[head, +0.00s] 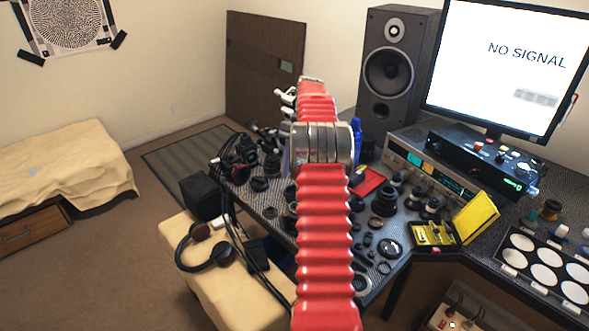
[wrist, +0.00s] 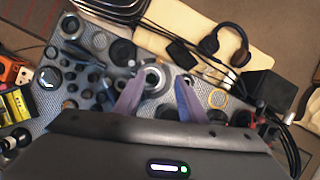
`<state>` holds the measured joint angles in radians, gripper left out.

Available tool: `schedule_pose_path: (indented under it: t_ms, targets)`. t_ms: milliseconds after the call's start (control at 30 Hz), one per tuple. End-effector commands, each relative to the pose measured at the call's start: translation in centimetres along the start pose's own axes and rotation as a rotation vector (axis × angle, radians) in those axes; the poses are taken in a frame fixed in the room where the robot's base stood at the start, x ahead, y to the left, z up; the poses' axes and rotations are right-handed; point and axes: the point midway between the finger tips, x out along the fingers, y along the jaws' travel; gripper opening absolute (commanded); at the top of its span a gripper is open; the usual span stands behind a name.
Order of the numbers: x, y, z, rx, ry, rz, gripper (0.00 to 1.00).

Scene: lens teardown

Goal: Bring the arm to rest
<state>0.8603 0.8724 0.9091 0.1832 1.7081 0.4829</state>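My red ribbed arm (head: 325,225) rises through the middle of the head view and reaches out over the desk. In that view the arm hides most of my gripper. In the wrist view my gripper (wrist: 160,90) has its two purple fingers spread apart. A round lens part (wrist: 153,77) shows between the fingers, on the desk below; nothing is seen clamped. How high the fingers are above it I cannot tell.
The desk (head: 385,275) is crowded with lens parts, cameras and a yellow box (head: 434,235). A speaker (head: 397,75) and monitor (head: 505,65) stand behind. Headphones (head: 205,249) lie on a cream seat (head: 215,285) at left. Carpet at far left is clear.

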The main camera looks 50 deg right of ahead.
Motion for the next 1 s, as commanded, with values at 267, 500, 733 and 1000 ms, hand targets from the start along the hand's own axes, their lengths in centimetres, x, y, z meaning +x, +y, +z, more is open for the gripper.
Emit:
schedule_pose_path:
  t_ms: [267, 500, 733, 1000]
  targets:
    - [-0.7, 0.0, 0.0, 0.000, 0.000, 0.000, 0.37]
    - [-0.7, 0.0, 0.0, 0.000, 0.000, 0.000, 0.37]
    - [-0.7, 0.0, 0.0, 0.000, 0.000, 0.000, 0.37]
    - [-0.2, -0.4, -1.3, -0.061, 0.047, -0.017, 0.37]
